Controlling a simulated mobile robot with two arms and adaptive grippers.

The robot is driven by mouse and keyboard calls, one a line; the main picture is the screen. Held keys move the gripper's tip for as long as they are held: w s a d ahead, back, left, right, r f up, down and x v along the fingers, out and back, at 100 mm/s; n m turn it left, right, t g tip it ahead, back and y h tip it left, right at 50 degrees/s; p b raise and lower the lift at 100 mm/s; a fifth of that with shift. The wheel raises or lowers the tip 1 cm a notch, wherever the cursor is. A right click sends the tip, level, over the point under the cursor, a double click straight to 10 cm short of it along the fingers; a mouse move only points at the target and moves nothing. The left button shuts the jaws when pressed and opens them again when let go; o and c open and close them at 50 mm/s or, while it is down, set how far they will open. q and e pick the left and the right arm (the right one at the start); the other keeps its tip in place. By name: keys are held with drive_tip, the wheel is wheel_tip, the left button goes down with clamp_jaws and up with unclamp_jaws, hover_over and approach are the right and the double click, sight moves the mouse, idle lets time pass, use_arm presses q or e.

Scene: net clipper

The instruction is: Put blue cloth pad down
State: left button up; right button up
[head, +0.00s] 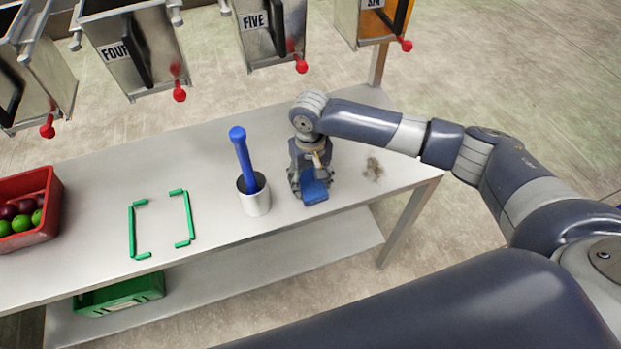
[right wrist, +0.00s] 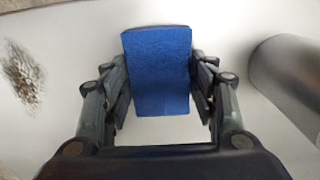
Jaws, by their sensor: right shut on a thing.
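The blue cloth pad (head: 314,190) is at the front right of the grey table (head: 100,190), just right of a metal cup. My right gripper (head: 309,180) comes down over it from above and is shut on it. In the right wrist view the pad (right wrist: 158,72) is a blue rectangle between the two fingers (right wrist: 160,85). The pad is at or close to the table top; I cannot tell whether it touches. My left gripper is not in view.
A metal cup (head: 257,203) with a blue-handled tool (head: 241,155) stands close left of my right gripper. A brown smudge (head: 373,169) lies to the right. Green corner markers (head: 132,230) and a red crate (head: 55,208) of fruit are further left. Several metal hoppers (head: 130,50) hang behind.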

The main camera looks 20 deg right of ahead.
sight(310, 183)
drive_tip(key=o, duration=0.9)
drive_tip(key=shift+r, duration=0.1)
wheel_tip(310, 183, up, 12)
drive_tip(key=b, duration=0.1)
